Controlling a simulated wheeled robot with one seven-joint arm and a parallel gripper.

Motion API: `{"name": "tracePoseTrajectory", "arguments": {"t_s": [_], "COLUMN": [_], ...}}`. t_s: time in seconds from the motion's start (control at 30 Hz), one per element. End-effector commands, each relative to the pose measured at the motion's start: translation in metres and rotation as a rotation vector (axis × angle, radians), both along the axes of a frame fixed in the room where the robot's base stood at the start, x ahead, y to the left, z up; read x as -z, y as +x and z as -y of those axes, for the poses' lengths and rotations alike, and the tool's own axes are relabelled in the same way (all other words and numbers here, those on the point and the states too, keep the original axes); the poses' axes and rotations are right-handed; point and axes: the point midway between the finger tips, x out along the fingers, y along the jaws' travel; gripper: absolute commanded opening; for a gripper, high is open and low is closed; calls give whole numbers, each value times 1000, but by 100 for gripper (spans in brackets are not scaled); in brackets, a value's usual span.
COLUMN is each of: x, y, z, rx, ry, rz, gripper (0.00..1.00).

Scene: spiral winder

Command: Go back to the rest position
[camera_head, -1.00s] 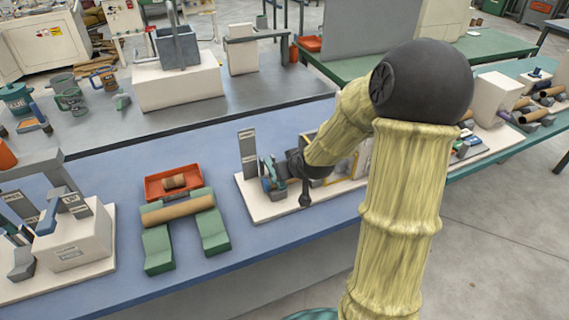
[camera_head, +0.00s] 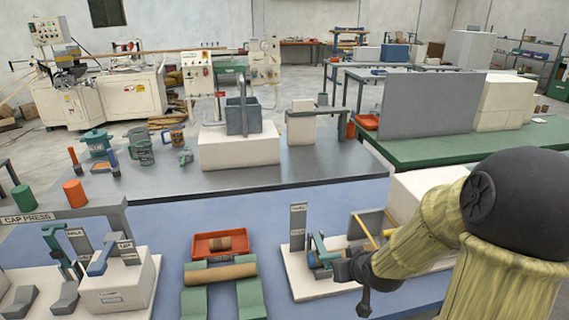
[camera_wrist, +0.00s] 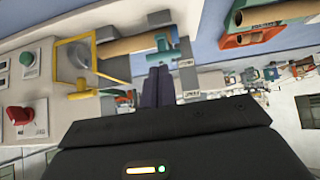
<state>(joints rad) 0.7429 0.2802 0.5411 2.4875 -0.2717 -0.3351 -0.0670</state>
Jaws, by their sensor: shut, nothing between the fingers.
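My gripper (camera_head: 364,303) is at the end of my yellow-sleeved arm, at the lower right of the head view. It hangs in front of the white station with a teal clamp (camera_head: 322,252) and a yellow-framed guard. In the wrist view, the dark fingers of my gripper (camera_wrist: 158,87) are side by side and closed, with nothing held. Beyond them are the white station's yellow frame (camera_wrist: 93,60), a teal-handled part (camera_wrist: 160,54) and a red knob (camera_wrist: 20,115). The gap between my gripper and the station is hard to judge.
A brown tube (camera_head: 222,274) lies on green supports, with a red tray (camera_head: 220,246) behind it. The cap press (camera_head: 45,215) and white blocks stand at left. The blue tabletop (camera_head: 170,225) has bare room between them. A grey bench (camera_head: 260,175) with a blue-grey pot stands behind.

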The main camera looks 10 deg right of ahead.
Motion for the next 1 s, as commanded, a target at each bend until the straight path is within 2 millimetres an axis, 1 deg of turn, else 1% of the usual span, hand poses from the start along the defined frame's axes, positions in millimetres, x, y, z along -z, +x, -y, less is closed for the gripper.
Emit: {"name": "tracePoseTrajectory", "arguments": {"t_s": [0.17, 0.27, 0.47, 0.6, 0.73, 0.83, 1.0], "x": [-5, -9, -22, -35, -44, -47, -47], "y": [-15, -31, -69, -98, -121, -131, -135], "z": [-11, -20, -38, -52, -62, -67, -68], "rx": [1, 9, 37, 56, 69, 76, 80], "ry": [-21, -35, -46, -37, -21, -9, -5], "rz": [-83, -162, -317, -417, -493, -528, -542], "gripper": [0, 0, 0, 0, 0, 0, 0]}}
